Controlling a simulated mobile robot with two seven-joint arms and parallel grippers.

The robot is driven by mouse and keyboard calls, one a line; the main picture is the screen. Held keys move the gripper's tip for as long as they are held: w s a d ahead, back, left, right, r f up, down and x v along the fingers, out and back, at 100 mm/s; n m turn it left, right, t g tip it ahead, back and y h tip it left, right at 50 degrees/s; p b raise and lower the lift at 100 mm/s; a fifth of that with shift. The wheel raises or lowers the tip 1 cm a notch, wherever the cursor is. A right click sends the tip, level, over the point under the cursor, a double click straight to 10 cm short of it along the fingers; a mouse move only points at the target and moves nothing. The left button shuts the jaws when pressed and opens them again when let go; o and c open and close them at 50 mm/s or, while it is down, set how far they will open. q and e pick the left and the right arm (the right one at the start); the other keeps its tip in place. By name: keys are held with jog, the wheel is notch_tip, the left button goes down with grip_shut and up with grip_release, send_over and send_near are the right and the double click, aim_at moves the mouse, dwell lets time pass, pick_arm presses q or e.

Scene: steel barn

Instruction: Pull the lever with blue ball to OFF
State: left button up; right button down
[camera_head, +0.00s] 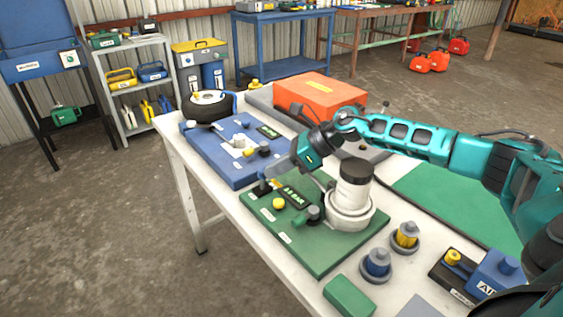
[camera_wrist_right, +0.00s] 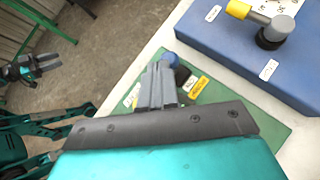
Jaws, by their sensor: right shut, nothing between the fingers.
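The lever's blue ball (camera_wrist_right: 168,58) shows just past my right fingertips in the right wrist view, at the corner of the green board (camera_head: 318,262). Its dark mount (camera_wrist_right: 182,75) is partly hidden by the fingers. White and yellow labels lie beside it; their text is too small to read. My right gripper (camera_wrist_right: 160,72) is shut and empty, close to the ball; I cannot tell whether they touch. In the head view the right gripper (camera_head: 272,180) reaches down over the board's far-left corner, largely hiding the ball. My left gripper (camera_wrist_right: 48,64) appears far off in the right wrist view, its opening unclear.
The green board also carries a yellow knob (camera_head: 278,203), a grey-green knob (camera_head: 313,213) and a white cylinder with black top (camera_head: 352,190). A blue board (camera_head: 215,160) lies behind. An orange box (camera_head: 318,92) stands farther back. Floor left of the table is clear.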

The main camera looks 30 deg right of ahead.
jog(key=shift+a, duration=0.65)
jog(key=shift+r, duration=0.15)
jog(key=shift+r+p, duration=0.55)
jog(key=shift+r, duration=0.2)
jog(key=shift+r, duration=0.1)
